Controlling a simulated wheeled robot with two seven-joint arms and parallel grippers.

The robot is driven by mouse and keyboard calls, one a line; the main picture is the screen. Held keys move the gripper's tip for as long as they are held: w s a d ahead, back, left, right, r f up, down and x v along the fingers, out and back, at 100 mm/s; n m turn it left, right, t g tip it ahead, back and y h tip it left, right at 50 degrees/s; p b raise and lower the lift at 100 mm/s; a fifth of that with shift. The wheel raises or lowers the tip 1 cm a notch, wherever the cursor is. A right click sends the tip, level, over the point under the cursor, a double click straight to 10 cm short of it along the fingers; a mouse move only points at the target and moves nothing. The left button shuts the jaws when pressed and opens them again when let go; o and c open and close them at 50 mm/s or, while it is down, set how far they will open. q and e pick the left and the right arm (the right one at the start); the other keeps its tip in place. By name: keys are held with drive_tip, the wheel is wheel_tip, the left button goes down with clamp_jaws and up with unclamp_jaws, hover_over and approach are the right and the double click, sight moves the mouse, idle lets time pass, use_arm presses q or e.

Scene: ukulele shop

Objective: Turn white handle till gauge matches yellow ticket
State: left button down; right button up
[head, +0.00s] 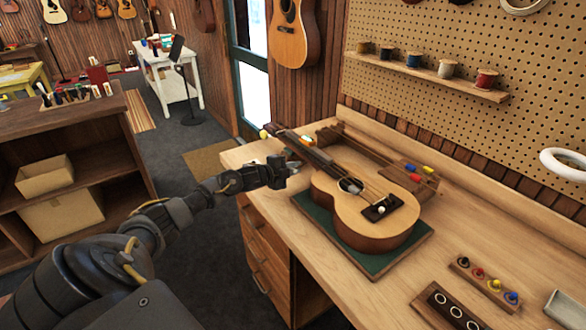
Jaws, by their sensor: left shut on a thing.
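A ukulele (335,205) lies face up on a green mat (385,264) on the wooden bench, its neck pointing to the back left. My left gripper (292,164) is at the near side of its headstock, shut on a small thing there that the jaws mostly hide. It appears to be the white handle, but I cannot see it clearly. A pale yellowish knob (264,134) and a small white piece (307,140) show by the headstock. I cannot make out a gauge or its reading. A small yellow piece (428,170) lies behind the ukulele; I cannot tell whether it is the ticket. My right gripper is out of view.
A strip with several coloured knobs (484,280) and a dark block with rings (455,308) sit at the bench's front right. A shelf of spools (430,75) hangs on the pegboard. The bench right of the mat is partly clear.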

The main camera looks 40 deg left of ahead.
use_arm(q)
drive_tip(key=shift+d+f, duration=0.2)
drive_tip(key=c, duration=1.6)
unclamp_jaws()
drive_tip(key=shift+c, duration=0.2)
drive_tip(key=shift+o, duration=1.2)
drive_tip(key=shift+r, duration=0.15)
drive_tip(key=shift+s+a, duration=0.2)
drive_tip(key=shift+s, duration=0.3)
drive_tip(key=b+v, duration=0.2)
drive_tip(key=v, duration=0.6)
drive_tip(key=shift+s+r, duration=0.1)
drive_tip(key=shift+s, duration=0.1)
drive_tip(key=shift+s+a+r, duration=0.1)
drive_tip(key=shift+s+r, duration=0.2)
drive_tip(key=shift+s, duration=0.35)
